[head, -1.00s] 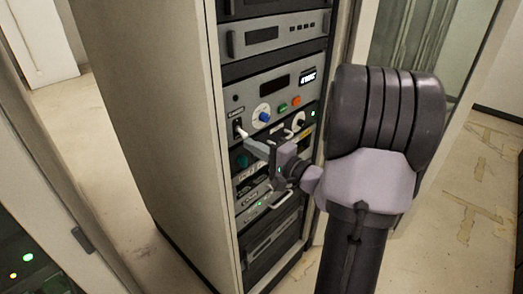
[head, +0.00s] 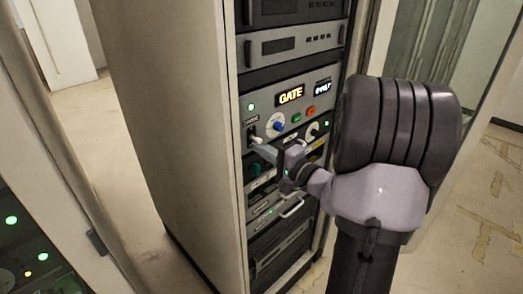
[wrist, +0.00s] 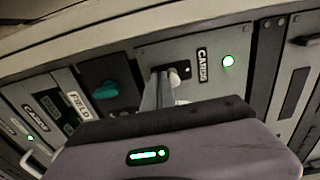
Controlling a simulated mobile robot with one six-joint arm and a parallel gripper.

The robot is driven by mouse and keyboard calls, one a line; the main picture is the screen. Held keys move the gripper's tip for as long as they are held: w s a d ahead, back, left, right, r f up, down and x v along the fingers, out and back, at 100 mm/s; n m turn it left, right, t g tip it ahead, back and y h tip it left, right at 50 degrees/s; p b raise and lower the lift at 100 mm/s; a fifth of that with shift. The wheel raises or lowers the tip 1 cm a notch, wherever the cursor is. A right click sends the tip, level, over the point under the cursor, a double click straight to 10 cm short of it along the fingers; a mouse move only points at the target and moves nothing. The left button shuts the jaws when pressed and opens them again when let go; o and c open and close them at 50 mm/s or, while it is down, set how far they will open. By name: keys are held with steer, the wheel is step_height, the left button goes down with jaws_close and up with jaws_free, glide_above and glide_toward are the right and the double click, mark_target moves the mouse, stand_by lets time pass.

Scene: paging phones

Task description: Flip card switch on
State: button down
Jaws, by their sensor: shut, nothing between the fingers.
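The card switch (head: 255,138) is a toggle with a white tip on the left of the grey panel (head: 312,77) in the rack. The panel's display (head: 290,95) glows "GATE", and a green lamp (head: 251,107) above the switch is lit. In the wrist view, the white switch tip (wrist: 174,78) shows beside the "CARD" label (wrist: 203,65), with a lit green lamp (wrist: 228,60). My gripper (head: 263,147) is shut and empty, its fingertips right at the switch. I cannot tell whether they touch it. The fingers partly hide the lever.
A white dial with a blue knob (head: 278,125) and green and orange buttons (head: 303,114) sit right of the switch. A teal knob (wrist: 105,90) is close to my fingers. Another cabinet (head: 60,200) stands at left; bare floor lies between.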

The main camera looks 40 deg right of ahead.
steer(key=s+f+b, duration=0.1)
steer(key=s+b, duration=0.5)
steer(key=s, duration=0.2)
steer(key=shift+d, duration=0.3)
stand_by(0.5)
